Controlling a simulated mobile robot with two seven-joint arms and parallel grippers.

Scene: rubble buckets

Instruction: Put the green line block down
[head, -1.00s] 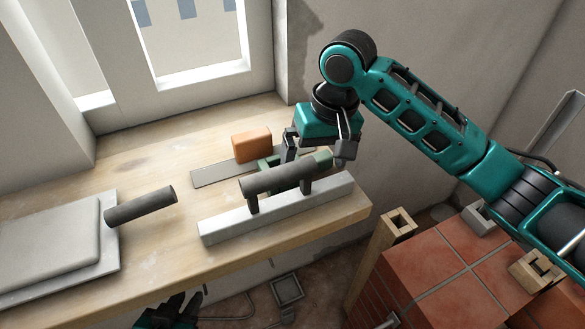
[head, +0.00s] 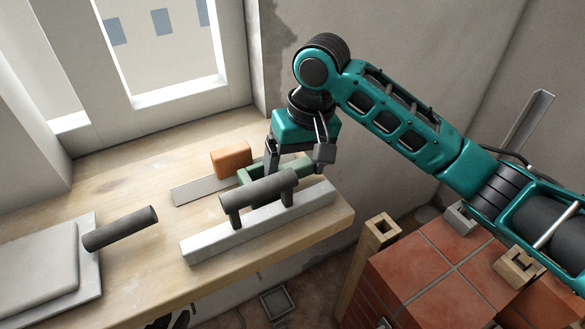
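The green line block (head: 296,166) is low over or on the wooden table (head: 125,185), behind a grey float.
The grey float (head: 258,228) lies just in front. An orange block (head: 231,158) sits by a flat metal strip (head: 190,191) behind. A steel trowel (head: 45,262) lies at the left. Red bricks (head: 440,265) are stacked right of the table. Bare wood shows between trowel and strip.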

